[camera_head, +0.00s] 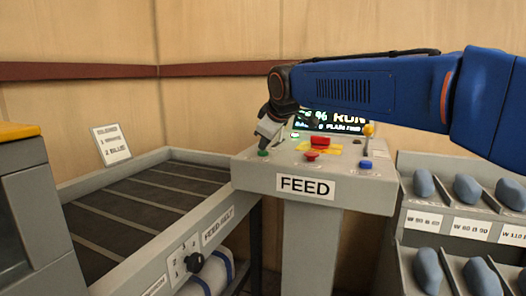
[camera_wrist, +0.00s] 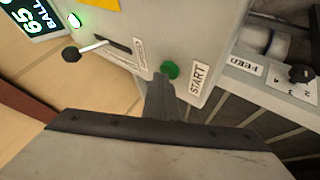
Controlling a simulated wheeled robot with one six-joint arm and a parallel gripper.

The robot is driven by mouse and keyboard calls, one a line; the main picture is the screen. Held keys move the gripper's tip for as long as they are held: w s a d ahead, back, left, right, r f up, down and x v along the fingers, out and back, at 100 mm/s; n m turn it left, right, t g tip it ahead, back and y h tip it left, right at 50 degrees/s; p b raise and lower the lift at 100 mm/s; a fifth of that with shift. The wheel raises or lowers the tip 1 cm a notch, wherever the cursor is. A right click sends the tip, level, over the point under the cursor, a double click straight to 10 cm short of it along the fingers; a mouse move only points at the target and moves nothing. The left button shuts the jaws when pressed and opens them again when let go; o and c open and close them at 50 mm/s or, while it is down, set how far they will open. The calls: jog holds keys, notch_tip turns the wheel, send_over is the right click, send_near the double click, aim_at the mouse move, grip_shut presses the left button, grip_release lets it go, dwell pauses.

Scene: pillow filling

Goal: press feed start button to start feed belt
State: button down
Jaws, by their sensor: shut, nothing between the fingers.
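The green start button (camera_wrist: 170,69) sits on the grey panel beside a label reading START (camera_wrist: 198,80). In the head view the green button (camera_head: 263,153) is at the left front of the FEED console (camera_head: 232,178). My gripper (camera_wrist: 163,84) is shut and empty, its tip just at the button's near edge in the wrist view; I cannot tell whether it touches. In the head view my gripper (camera_head: 262,146) points down right above the button. The feed belt (camera_head: 140,195) lies left of the console.
A red button (camera_head: 311,155), a blue button (camera_head: 365,165) and a yellow-topped lever (camera_head: 369,130) share the console top. A screen (camera_head: 345,118) stands behind, partly hidden by my arm. A rack with several blue-grey pillows (camera_head: 468,188) is at the right. A black knob (camera_head: 193,262) is on the belt's side.

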aim_at(265, 153)
jog(key=shift+r, duration=0.9)
notch_tip(265, 153, up, 5)
dwell(0.8)
dwell(0.5)
